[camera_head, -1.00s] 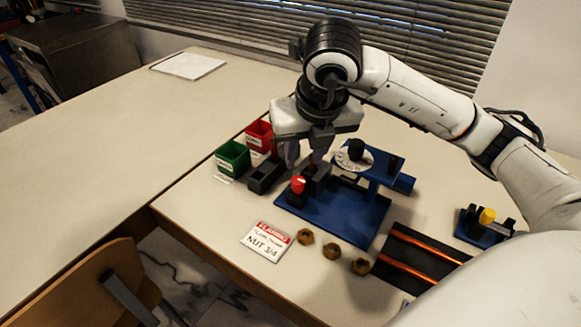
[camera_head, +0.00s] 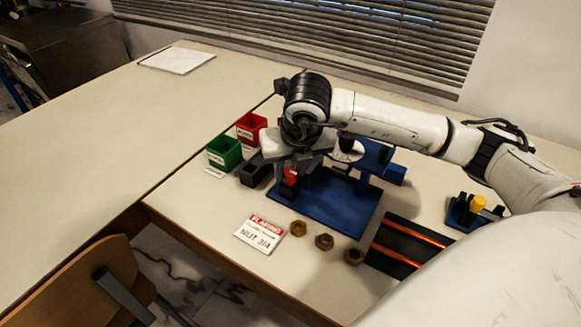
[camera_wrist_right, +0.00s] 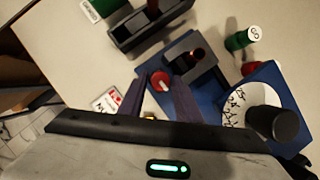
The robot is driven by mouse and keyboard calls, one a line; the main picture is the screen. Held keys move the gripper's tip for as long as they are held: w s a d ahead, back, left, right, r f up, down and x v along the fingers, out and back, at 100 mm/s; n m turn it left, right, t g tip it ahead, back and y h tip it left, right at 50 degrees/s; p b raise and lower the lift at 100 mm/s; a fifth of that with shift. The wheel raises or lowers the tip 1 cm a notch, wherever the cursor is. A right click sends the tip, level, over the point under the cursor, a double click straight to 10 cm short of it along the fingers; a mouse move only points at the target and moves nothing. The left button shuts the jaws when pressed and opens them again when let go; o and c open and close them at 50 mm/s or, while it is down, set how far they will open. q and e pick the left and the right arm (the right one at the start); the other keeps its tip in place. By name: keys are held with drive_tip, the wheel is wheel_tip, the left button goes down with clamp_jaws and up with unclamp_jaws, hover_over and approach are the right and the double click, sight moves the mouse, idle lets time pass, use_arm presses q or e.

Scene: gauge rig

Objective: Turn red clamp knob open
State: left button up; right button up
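The red clamp knob (camera_head: 290,177) stands on the left part of the blue rig plate (camera_head: 335,212). In the right wrist view, the red knob (camera_wrist_right: 160,82) lies between the tips of my two purple-grey fingers. My right gripper (camera_head: 294,180) is over the knob, pointing down, with its fingers apart on either side of it. In the right wrist view, the gripper (camera_wrist_right: 161,80) shows gaps beside the knob; I cannot tell whether either finger touches it. The gripper partly hides the knob and the grey clamp block (camera_wrist_right: 195,68). My left gripper is out of view.
A white dial with a black knob (camera_wrist_right: 286,124) stands close right of the gripper. Green (camera_head: 224,155) and red (camera_head: 250,129) bins are left. A sign (camera_head: 259,234), several nuts (camera_head: 324,241), copper rods (camera_head: 414,232) and a yellow-knobbed clamp (camera_head: 478,203) surround the rig.

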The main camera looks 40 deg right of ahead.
drive_tip(key=c, duration=0.6)
drive_tip(key=shift+c, duration=0.2)
